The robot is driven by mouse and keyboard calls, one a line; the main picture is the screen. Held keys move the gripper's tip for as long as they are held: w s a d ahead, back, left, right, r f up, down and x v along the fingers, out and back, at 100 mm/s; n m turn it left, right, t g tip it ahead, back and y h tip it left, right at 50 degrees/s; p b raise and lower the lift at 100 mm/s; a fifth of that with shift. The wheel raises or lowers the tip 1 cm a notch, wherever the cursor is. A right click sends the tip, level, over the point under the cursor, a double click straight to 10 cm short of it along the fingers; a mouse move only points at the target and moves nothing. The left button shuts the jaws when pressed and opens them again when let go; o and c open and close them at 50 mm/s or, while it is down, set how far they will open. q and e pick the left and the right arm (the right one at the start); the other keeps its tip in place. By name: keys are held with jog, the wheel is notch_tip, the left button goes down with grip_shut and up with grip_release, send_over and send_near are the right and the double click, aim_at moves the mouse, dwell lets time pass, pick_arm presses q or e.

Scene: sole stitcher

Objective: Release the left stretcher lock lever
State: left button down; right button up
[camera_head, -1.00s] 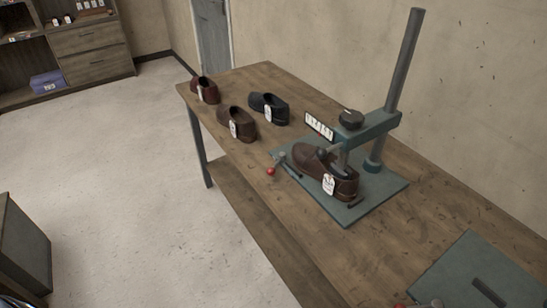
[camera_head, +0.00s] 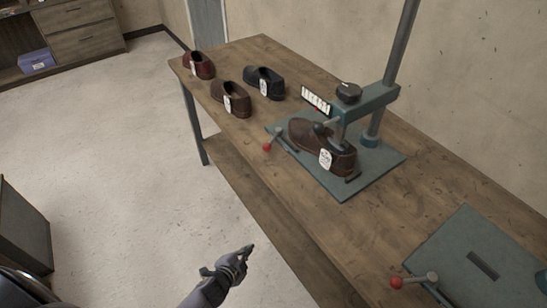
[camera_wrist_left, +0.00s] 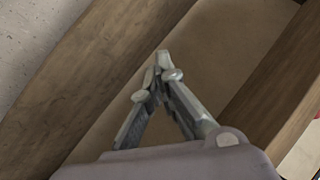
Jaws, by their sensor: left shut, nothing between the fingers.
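A lever with a red knob (camera_head: 267,147) stands at the left edge of the teal stretcher base plate (camera_head: 345,192), beside a brown shoe (camera_head: 308,135) under the stretcher's arm. A second red-knobbed lever (camera_head: 397,282) is on the nearer teal plate (camera_head: 455,245) at the lower right. My left gripper (camera_head: 251,247) is shut and empty. It is left of the table's front edge, apart from both levers. In the left wrist view its fingertips (camera_wrist_left: 160,72) meet in front of brown wooden surfaces, and no lever shows there. My right gripper is not in view.
Three shoes, one red-brown (camera_head: 199,64), one brown (camera_head: 231,98) and one black (camera_head: 264,82), stand at the table's far end. A post (camera_head: 402,50) rises behind the stretcher. The wooden tabletop (camera_head: 330,233) is clear between the two plates. Open floor lies to the left.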

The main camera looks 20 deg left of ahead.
pick_arm(q)
jog(key=w+d+r+m+t+h, duration=0.1)
jog(key=w+r+m+t, duration=0.1)
jog(key=w+r, duration=0.35)
jog(key=w+d+r+m+t, duration=0.1)
jog(key=w+r+m+t, duration=0.1)
jog(key=r, duration=0.7)
jog(key=m+t+h, duration=0.2)
jog(key=m, duration=0.1)
send_near(273, 164)
jog(key=s+d+r, duration=0.2)
jog(key=d+r, duration=0.2)
jog(key=shift+w+a+r, duration=0.1)
jog(key=shift+w+a, duration=0.05)
jog(key=x, duration=1)
jog(key=a, duration=0.1)
jog(key=w+a, duration=0.1)
jog(key=a+f, duration=0.1)
jog(key=shift+w, duration=0.25)
jog(key=shift+w+a, duration=0.15)
jog(key=shift+a, duration=0.15)
jog(key=shift+a, duration=0.1)
